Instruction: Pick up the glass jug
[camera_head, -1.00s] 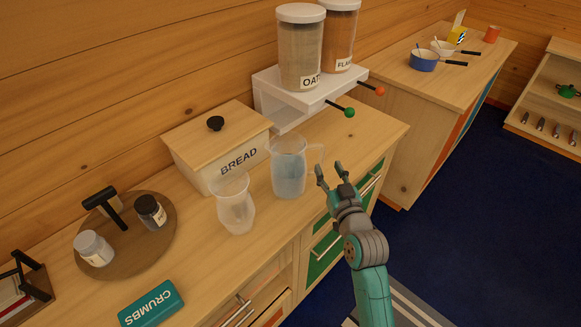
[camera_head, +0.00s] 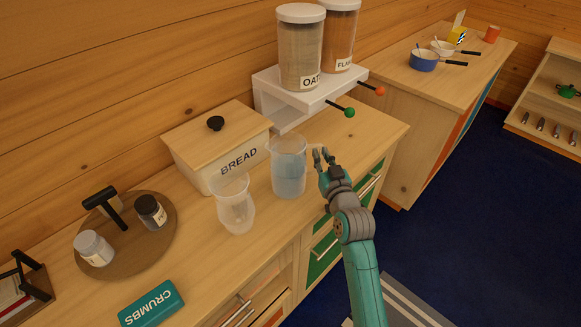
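A bluish see-through jug (camera_head: 289,170) stands upright on the wooden counter (camera_head: 268,222), in front of the white shelf unit. Its handle is on the right side, facing my gripper. A second, clearer see-through jug (camera_head: 236,207) stands to its left. I cannot tell by material which one is glass. My gripper (camera_head: 321,157) is at the bluish jug's handle, its fingertips overlapping the handle in the picture. A small gap shows between the fingers. Whether they touch or grip the handle is too small to tell.
A bread box (camera_head: 218,150) is behind the jugs. The white shelf unit (camera_head: 308,103) carries two tall canisters and has knobs sticking out front. A round board (camera_head: 125,258) with jars and a teal crumbs box (camera_head: 152,302) lie left. Open floor (camera_head: 470,220) is to the right.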

